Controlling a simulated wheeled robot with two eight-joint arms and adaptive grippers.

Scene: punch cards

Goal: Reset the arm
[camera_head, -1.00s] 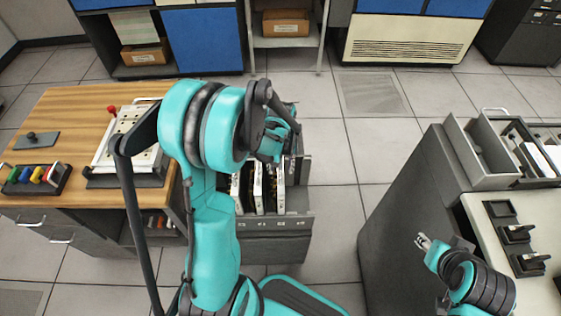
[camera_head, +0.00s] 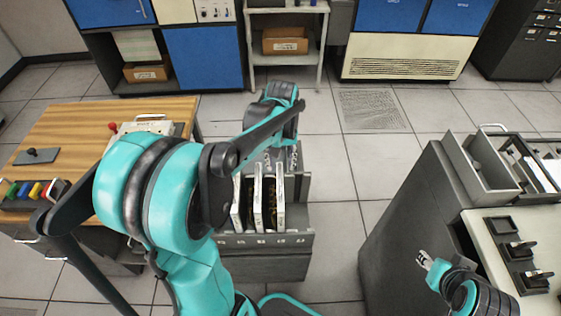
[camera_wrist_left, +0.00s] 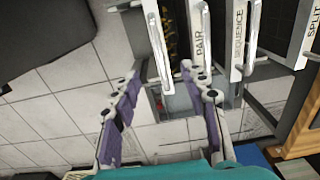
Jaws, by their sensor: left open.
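My left gripper is at the far end of the rack (camera_head: 265,240), its fingers partly hidden behind my arm in the head view.
A grey console (camera_head: 410,200) with an open tray (camera_head: 485,175) stands at the right. Tiled floor lies clear between rack and console.

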